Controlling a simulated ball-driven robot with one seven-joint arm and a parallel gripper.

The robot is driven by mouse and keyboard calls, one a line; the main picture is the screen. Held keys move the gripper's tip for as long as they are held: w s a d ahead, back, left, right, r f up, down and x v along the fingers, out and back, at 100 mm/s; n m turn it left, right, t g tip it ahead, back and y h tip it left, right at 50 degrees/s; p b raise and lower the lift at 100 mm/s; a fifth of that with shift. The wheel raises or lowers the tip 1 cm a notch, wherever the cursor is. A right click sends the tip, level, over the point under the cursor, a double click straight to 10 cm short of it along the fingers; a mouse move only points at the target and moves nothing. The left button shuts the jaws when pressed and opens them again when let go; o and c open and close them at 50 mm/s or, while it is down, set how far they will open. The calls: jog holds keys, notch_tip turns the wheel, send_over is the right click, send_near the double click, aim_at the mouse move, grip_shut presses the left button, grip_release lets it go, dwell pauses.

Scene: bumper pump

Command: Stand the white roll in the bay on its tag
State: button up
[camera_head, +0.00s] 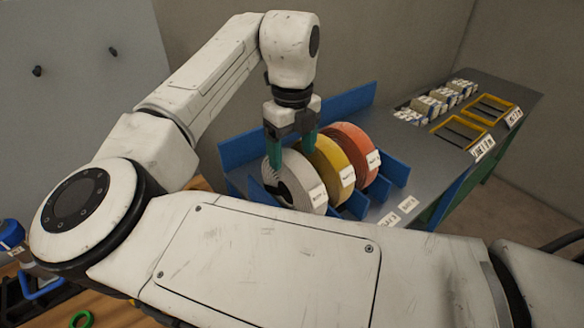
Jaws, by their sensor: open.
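The white roll (296,186) stands on edge at the left of a row of rolls in a blue rack, with a small white label on its face. My gripper (290,158) points down over its top, with green fingers spread. One finger is at the roll's left upper side, the other near the gap between the white and yellow rolls. I cannot tell whether the fingers touch it. Two tags (388,219) (408,204) lie on the grey bench at the front edge, their print too small to read. My own arm hides the front of the bench below the rack.
A yellow roll (329,168) and an orange roll (357,145) stand close to the right of the white one, between blue dividers (393,171). Yellow frames (461,132) and several small boxes (432,105) are farther right. Bare grey bench (425,160) lies between.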

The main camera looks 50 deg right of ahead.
notch_tip(320, 180, up, 6)
jog(key=shift+r+b, duration=0.1)
jog(key=shift+b, duration=0.2)
dwell(0.7)
